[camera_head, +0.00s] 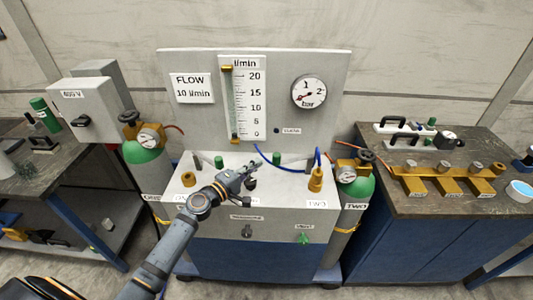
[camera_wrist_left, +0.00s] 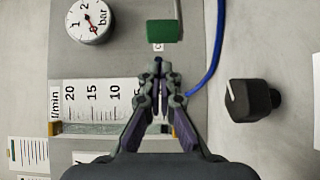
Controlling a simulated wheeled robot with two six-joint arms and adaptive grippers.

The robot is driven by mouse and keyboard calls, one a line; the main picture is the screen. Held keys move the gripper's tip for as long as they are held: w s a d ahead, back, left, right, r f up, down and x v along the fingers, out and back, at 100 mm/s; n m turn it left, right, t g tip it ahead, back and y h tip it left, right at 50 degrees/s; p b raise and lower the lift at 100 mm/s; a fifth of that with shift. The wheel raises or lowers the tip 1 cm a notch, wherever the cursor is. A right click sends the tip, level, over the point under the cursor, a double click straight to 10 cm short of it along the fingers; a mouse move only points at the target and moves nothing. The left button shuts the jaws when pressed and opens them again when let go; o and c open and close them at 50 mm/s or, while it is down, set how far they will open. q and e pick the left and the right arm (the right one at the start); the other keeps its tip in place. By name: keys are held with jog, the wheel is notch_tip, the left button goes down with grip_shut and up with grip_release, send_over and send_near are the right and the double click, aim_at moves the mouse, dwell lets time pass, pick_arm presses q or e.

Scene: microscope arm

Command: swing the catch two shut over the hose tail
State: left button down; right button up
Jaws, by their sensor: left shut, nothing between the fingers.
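My left gripper (camera_head: 252,170) is shut and empty above the grey bench top, left of the station labelled TWO. It also shows in the left wrist view (camera_wrist_left: 158,64), its fingers together below a green block (camera_wrist_left: 164,31). A brass fitting (camera_head: 316,180) stands at station TWO, well to the right of the gripper and apart from it. The blue hose (camera_head: 318,155) comes down to this fitting; part of it shows in the wrist view (camera_wrist_left: 218,45). I cannot make out catch two or its position at this size. My right gripper is not in view.
A back panel carries the flow scale (camera_head: 242,95) and a round bar gauge (camera_head: 309,92). A black knob (camera_wrist_left: 252,100) sticks up near my gripper. Another brass fitting (camera_head: 188,179) stands at left. A green cylinder with a gauge (camera_head: 347,172) stands just right of station TWO.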

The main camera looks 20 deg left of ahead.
pick_arm(q)
jog(key=p+x, duration=0.1)
jog(key=x, duration=0.4)
jog(key=shift+w+d, duration=0.25)
jog(key=shift+w, duration=0.1)
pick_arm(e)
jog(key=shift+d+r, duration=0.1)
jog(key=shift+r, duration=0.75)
pick_arm(q)
jog(key=shift+s, duration=0.15)
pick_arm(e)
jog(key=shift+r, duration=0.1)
